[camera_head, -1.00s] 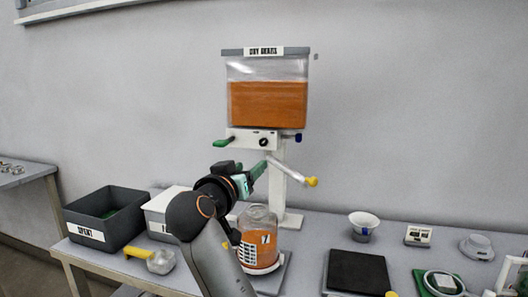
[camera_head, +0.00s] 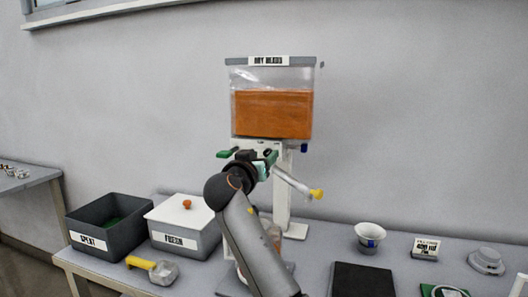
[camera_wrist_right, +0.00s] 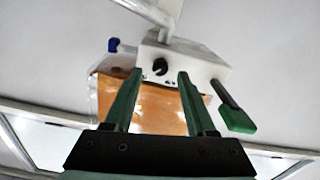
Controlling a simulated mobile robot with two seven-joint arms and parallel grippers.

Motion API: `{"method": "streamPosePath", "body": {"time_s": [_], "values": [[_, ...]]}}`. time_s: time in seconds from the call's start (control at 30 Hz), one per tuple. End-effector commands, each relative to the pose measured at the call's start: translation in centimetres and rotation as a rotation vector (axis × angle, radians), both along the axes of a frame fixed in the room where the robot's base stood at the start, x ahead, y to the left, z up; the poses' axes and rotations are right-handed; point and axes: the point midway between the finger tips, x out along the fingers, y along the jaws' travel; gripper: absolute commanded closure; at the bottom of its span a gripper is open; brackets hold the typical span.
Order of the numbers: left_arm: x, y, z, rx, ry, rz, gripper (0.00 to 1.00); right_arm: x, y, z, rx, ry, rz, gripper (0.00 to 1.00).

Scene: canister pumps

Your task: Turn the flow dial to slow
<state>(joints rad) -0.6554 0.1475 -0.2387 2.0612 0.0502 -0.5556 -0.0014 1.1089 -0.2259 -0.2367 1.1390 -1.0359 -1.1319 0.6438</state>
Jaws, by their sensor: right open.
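The flow dial (camera_wrist_right: 159,67) is a small black knob on the white valve block (camera_wrist_right: 185,60) under the hopper of orange material (camera_head: 272,114). In the wrist view the picture is upside down, and the dial shows between the tips of my right gripper (camera_wrist_right: 159,75). The green fingers are open with nothing held. In the head view my right gripper (camera_head: 270,156) is in front of the block and hides the dial. I cannot tell the exact gap to the dial or read its setting. My left gripper is not in view.
A green lever (camera_head: 228,153) sticks out left of the block, and a yellow-tipped spout (camera_head: 300,185) slopes down right. A jar (camera_head: 273,232) stands below, mostly behind my arm. Bins, a scoop (camera_head: 155,269), a black pad (camera_head: 361,280) and a white cup (camera_head: 368,236) stand on the table.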

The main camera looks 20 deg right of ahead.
Motion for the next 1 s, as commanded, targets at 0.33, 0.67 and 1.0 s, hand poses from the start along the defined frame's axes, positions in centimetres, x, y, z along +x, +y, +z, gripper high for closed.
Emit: {"method": "streamPosePath", "body": {"time_s": [0.33,0.67,1.0], "values": [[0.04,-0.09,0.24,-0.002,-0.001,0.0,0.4,1.05,-0.76,-0.06,0.001,0.0,0.001,0.44],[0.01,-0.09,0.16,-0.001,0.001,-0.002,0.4,1.03,-0.73,-0.07,0.001,0.0,0.0,0.65],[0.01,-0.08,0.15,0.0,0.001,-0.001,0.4,1.01,-0.72,-0.08,0.001,0.001,0.0,1.0]]}}
